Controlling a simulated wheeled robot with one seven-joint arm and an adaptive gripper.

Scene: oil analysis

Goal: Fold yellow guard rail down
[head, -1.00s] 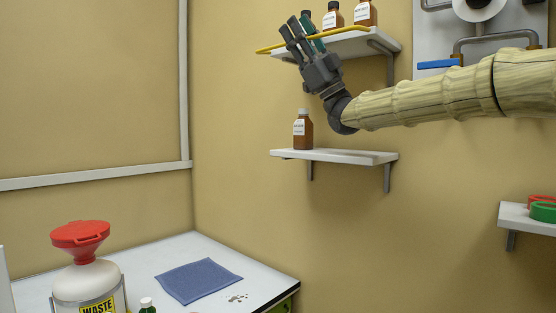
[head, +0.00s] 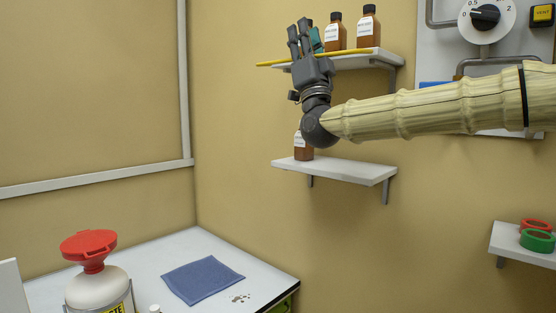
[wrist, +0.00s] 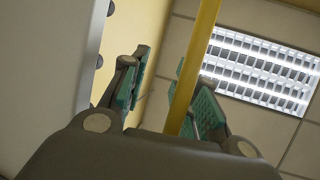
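The yellow guard rail (head: 347,53) runs along the front of the upper wall shelf (head: 385,60), roughly level with the shelf. My gripper (head: 305,32) is at the rail's left part, with its fingers pointing up and hiding some of the rail. In the wrist view, the gripper (wrist: 160,95) is open with teal pads showing. The yellow rail (wrist: 195,70) passes between the fingers, close to the right finger and overlapping its pad. I cannot tell whether it touches.
Brown bottles (head: 368,28) stand on the upper shelf behind the rail. Another brown bottle (head: 303,152) stands on the lower shelf (head: 345,172), partly hidden by my wrist. A control panel (head: 440,60) is at right. Below are a waste container (head: 98,288) and a blue cloth (head: 202,279).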

